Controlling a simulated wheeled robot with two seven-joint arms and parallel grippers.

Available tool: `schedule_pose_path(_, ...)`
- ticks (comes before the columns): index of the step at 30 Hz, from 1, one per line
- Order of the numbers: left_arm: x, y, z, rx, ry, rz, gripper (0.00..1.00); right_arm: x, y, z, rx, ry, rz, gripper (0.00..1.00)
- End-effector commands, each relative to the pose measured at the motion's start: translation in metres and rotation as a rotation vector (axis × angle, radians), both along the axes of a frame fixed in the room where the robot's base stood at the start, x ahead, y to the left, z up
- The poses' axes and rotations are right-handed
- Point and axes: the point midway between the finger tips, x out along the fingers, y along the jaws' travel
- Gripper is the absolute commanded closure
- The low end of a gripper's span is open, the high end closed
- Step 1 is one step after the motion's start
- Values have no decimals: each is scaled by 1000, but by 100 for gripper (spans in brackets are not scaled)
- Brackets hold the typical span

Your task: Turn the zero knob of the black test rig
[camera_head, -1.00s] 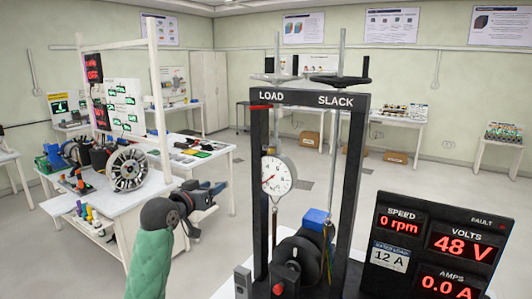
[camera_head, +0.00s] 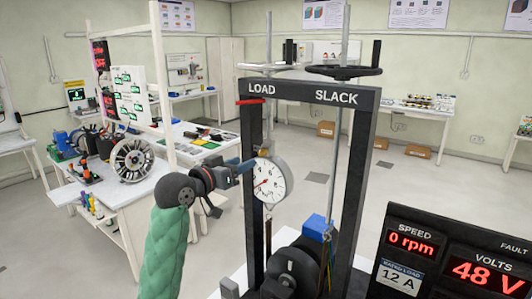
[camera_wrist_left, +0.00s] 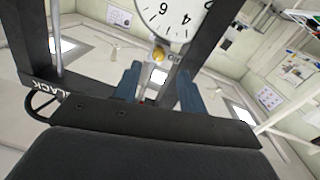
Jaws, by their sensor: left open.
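The black test rig (camera_head: 358,150) is an upright frame with LOAD and SLACK on its top bar. A round white dial (camera_head: 267,182) hangs inside its left post; it also shows at the top of the left wrist view (camera_wrist_left: 172,18). A small brass knob (camera_wrist_left: 158,55) sits at the dial's rim, in line with the gap between my fingers. My left gripper (camera_head: 247,165) is at the dial's upper left; its blue fingers (camera_wrist_left: 160,84) are open with the knob just ahead. Whether the tips reach around the knob I cannot tell. My right gripper is out of view.
A dark display panel (camera_head: 450,255) with red readings stands at the lower right. The rig's left post (camera_head: 252,225) is close to my left gripper. A handwheel (camera_head: 345,70) tops the rig. A white bench (camera_head: 125,190) with motor parts stands at the left.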

Motion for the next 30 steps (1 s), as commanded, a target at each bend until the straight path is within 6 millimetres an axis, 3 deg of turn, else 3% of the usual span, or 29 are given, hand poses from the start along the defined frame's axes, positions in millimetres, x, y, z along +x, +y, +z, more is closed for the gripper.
schedule_pose_path(7,21,-18,4,-2,4,-1,58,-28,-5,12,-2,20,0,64)
schedule_pose_path(18,55,-45,1,-1,2,0,58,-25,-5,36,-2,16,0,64)
schedule_pose_path(30,58,-48,-1,0,0,0,60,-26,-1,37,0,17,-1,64)
